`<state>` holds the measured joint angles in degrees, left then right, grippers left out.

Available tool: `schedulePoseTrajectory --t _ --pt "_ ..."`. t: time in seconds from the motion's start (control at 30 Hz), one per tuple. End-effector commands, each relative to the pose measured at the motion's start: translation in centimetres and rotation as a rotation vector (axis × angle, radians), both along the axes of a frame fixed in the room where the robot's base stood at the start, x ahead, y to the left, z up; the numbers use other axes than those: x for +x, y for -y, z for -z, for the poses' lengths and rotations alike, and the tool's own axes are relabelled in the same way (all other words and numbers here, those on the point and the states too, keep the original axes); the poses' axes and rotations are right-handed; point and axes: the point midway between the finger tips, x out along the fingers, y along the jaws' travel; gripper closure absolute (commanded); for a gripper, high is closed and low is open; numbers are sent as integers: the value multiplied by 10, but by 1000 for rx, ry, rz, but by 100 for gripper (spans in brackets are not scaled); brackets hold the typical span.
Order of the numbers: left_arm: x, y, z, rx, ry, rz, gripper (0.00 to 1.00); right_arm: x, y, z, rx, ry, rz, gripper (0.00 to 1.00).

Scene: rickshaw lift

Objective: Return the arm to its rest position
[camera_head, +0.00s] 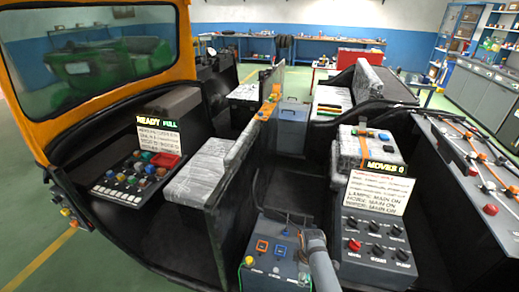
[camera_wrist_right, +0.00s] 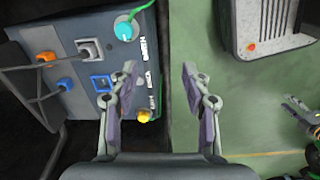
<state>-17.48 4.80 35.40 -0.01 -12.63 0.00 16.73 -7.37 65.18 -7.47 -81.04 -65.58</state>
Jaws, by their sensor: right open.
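My right gripper (camera_wrist_right: 158,90) is open in the right wrist view, its two fingers apart with nothing between them. It hangs over the right edge of a dark grey panel box (camera_wrist_right: 70,65) with orange and blue square sockets, a cyan round plug on a green cable and a yellow knob. The same panel box (camera_head: 272,252) shows at the bottom middle of the head view. A grey arm link, which looks like mine, stands beside it on the right. I cannot make out the gripper's fingers in the head view. My left gripper is in neither view.
A control box with red and black knobs (camera_head: 376,245) sits right of the arm, under a sign reading "MOVES 0". A button panel (camera_head: 135,185) is at left. A long console (camera_head: 470,185) lines the right. In the wrist view, green floor (camera_wrist_right: 215,130) lies right of the gripper.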

Motion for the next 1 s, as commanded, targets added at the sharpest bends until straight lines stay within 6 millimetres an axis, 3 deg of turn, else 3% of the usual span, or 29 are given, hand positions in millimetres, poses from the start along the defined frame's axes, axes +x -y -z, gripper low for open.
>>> schedulePoseTrajectory --t 0.13,0.47,0.7,1.0 --pt "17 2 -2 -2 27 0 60 -12 14 -3 -4 23 106 52" --pt "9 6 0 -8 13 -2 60 -61 56 -29 -5 115 457 52" --pt "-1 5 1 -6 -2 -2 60 -112 79 -74 22 204 746 52" --pt "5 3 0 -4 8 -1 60 -162 84 -133 84 285 984 52"
